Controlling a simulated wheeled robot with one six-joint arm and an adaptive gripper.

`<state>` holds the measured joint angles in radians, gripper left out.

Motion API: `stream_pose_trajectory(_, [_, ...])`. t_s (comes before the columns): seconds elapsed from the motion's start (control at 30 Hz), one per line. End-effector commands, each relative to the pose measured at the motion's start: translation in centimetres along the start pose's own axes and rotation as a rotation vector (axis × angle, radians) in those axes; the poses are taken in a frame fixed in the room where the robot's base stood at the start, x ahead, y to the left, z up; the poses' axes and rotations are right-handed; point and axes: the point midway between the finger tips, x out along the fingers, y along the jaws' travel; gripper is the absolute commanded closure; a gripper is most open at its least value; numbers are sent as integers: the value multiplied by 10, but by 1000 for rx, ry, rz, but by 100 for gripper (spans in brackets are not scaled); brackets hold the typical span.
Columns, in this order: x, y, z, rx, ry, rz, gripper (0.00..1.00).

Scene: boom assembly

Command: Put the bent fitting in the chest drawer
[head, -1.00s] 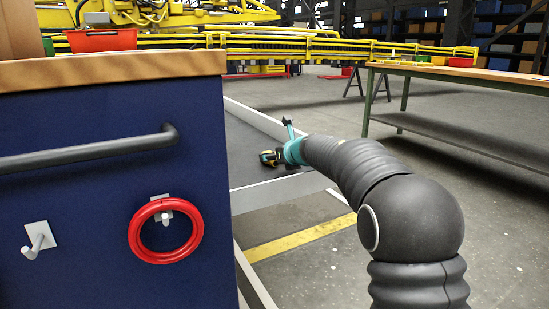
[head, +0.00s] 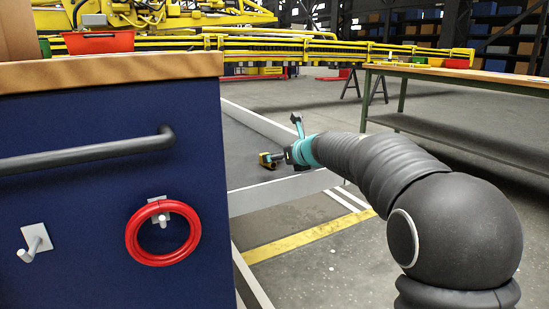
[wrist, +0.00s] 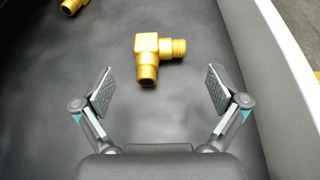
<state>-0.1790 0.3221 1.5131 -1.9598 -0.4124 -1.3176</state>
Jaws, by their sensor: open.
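A brass bent fitting (wrist: 150,52) lies on the dark floor of an open, shallow drawer (wrist: 40,110) in the wrist view. One threaded end points right and the other toward my gripper. My gripper (wrist: 162,90) is open and empty, its fingers spread to either side and short of the fitting. In the head view, my gripper (head: 281,156) is low inside the drawer (head: 238,178), which extends to the right of the blue chest (head: 100,220). A small yellowish thing beside it there is too small to identify.
Part of another brass piece (wrist: 72,5) shows at the wrist view's top left. The drawer's pale wall (wrist: 285,70) stands close on the right. The chest carries a dark handle (head: 90,152) and a red ring (head: 130,236). A workbench (head: 460,75) stands back right.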

Motion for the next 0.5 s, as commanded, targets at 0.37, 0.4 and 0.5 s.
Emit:
stream_pose_trajectory(0.37, [-53,0,0,-1,0,1,4])
stream_pose_trajectory(0.4, [-55,0,0,-1,0,1,4])
stream_pose_trajectory(0.5, [-58,0,0,-1,0,1,4])
